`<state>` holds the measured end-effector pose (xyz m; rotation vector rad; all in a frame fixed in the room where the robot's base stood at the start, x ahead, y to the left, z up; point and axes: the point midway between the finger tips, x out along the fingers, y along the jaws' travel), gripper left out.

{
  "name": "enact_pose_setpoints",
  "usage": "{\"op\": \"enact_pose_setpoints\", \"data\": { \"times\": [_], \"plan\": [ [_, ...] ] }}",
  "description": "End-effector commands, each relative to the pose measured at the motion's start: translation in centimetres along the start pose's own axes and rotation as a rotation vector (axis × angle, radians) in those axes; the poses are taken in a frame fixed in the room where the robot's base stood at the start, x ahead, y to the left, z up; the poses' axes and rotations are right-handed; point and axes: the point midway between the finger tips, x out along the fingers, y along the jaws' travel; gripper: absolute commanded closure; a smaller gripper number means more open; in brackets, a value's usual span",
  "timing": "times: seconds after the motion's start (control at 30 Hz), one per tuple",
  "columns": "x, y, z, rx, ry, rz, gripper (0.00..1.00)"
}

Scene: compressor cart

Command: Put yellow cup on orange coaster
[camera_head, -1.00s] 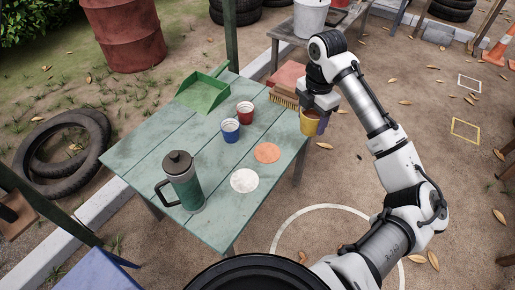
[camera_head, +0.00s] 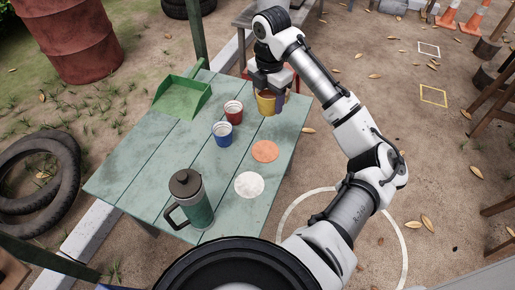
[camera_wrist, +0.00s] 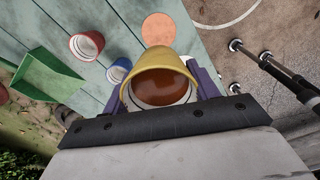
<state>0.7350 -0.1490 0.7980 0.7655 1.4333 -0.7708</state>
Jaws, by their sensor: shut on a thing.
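The yellow cup (camera_head: 265,104) is held in my gripper (camera_head: 270,98), upright, over the far right part of the green table. It also shows in the wrist view (camera_wrist: 162,78), with a reddish-brown inside, between my purple fingers. I cannot tell the exact height of the cup above the table. The orange coaster (camera_head: 265,152) lies flat and bare on the table, nearer than the cup in the head view. It shows beyond the cup in the wrist view (camera_wrist: 158,29).
A blue cup (camera_head: 222,133) and a red cup (camera_head: 233,111) stand left of the yellow cup. A white coaster (camera_head: 249,185) lies nearer than the orange one. A green flask (camera_head: 193,203) and a green dustpan (camera_head: 182,95) stand on the table (camera_head: 140,165).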

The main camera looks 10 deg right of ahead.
Motion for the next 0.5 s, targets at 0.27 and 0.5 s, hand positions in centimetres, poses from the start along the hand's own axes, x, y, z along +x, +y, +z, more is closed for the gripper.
{"op": "enact_pose_setpoints", "data": {
  "times": [0.27,0.5],
  "plan": [
    [3.0,0.0,-0.1,0.000,0.005,0.001,0.68],
    [9.0,0.0,-0.2,0.000,0.007,0.001,0.68]
  ]
}}
